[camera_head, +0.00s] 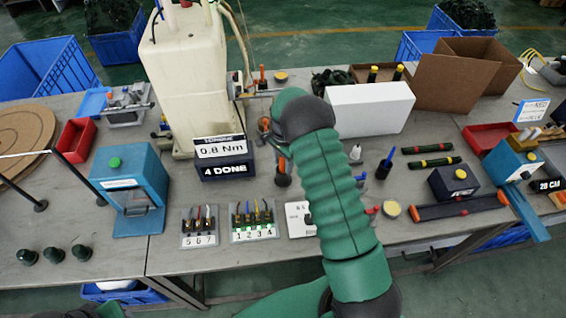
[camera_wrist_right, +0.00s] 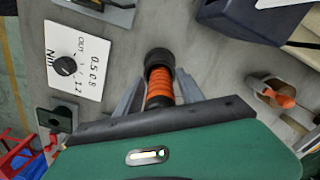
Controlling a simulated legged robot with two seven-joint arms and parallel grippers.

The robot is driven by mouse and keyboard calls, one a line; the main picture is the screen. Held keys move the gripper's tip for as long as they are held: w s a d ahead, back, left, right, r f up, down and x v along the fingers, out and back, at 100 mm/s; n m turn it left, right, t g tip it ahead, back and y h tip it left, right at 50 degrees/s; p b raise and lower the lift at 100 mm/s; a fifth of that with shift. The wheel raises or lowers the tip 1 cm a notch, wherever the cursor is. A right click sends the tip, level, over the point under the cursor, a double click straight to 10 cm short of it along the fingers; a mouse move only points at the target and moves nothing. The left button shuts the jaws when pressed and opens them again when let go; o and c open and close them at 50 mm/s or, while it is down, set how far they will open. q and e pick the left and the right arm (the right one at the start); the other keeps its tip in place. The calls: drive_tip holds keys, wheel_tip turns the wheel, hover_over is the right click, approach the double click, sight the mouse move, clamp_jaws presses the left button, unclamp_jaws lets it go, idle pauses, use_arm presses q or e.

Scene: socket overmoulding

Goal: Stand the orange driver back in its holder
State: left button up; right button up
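The orange driver (camera_wrist_right: 160,85) has an orange grip with black bands and a wider black end. In the right wrist view it lies between the two grey fingers of my right gripper (camera_wrist_right: 160,85), which appear closed against its sides. In the head view its orange part and dark lower end (camera_head: 283,172) show just left of my green right arm. I cannot tell whether the dark end is a cup or part of the driver, or whether it touches the table. My right arm hides most of the right gripper in the head view. My left gripper is out of view.
A torque box reading 0.8 Nm (camera_head: 222,160) stands left of the driver. A dial card (camera_wrist_right: 78,65) lies close by.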

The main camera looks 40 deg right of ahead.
drive_tip(key=shift+o, duration=0.2)
drive_tip(key=shift+r, duration=0.1)
drive_tip(key=r, duration=0.8)
drive_tip(key=a+r+b, duration=0.1)
drive_tip(key=r, duration=0.3)
drive_tip(key=shift+s, duration=0.1)
drive_tip(key=s+a+n+t, duration=0.2)
drive_tip(key=s+a+n, duration=1.5)
drive_tip(key=a, duration=0.3)
drive_tip(key=shift+s+a+r+n+t, duration=0.15)
drive_tip(key=shift+s+n+t, duration=0.15)
drive_tip(key=shift+s, duration=0.2)
drive_tip(key=shift+a, duration=0.1)
drive_tip(key=shift+a, duration=0.2)
drive_tip(key=shift+d, duration=0.2)
